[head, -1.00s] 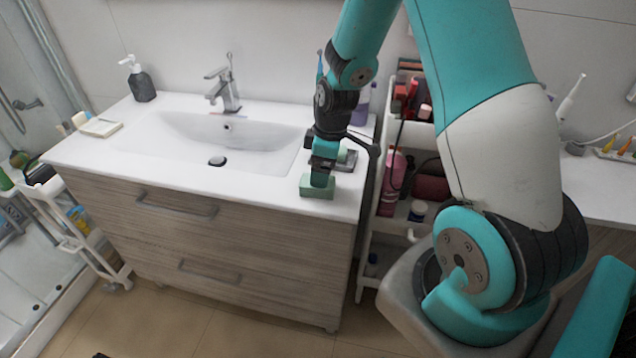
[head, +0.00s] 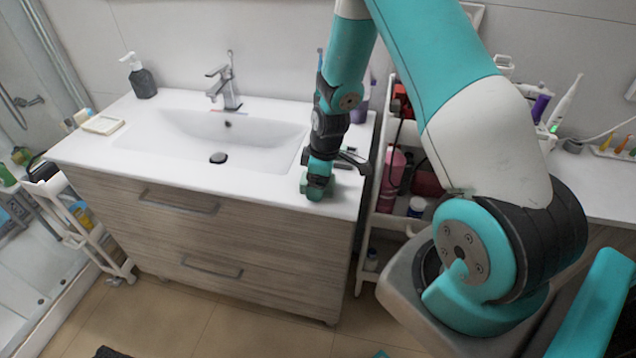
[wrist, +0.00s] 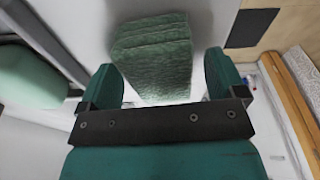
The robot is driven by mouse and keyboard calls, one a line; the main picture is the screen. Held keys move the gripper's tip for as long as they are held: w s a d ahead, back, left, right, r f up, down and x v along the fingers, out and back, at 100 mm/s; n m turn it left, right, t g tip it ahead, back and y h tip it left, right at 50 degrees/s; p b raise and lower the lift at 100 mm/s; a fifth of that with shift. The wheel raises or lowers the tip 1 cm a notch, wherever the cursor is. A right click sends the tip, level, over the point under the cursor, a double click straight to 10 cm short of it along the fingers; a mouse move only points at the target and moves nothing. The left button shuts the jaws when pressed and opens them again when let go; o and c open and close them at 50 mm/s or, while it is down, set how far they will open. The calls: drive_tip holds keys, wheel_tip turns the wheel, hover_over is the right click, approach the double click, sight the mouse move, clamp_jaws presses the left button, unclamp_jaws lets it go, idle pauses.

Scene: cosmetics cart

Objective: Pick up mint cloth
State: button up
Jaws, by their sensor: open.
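The mint cloth (wrist: 155,45) is a folded, dull green stack with a ribbed texture. In the wrist view it lies on the white surface, upper middle, with its near end between my open fingers. My gripper (wrist: 163,80) has one finger on each side of it, and a gap shows on the right side. In the head view my gripper (head: 318,187) points down at the right front of the white sink counter (head: 245,182). It largely covers the cloth there. Whether the fingers touch the cloth cannot be told.
The sink basin (head: 225,140) lies left of my gripper. A white cart (head: 390,222) with bottles stands right of the counter. A pale green rounded object (wrist: 30,75) shows at the wrist view's left. The counter's front left is clear.

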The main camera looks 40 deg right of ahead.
drive_tip(key=shift+f, duration=0.25)
idle(0.3)
drive_tip(key=c, duration=1)
drive_tip(key=shift+r, duration=0.15)
drive_tip(key=shift+r, duration=0.3)
wheel_tip(320, 180, up, 20)
drive_tip(key=b, duration=0.2)
drive_tip(key=shift+f+b, duration=0.15)
drive_tip(key=shift+b, duration=0.15)
drive_tip(key=shift+o, duration=0.4)
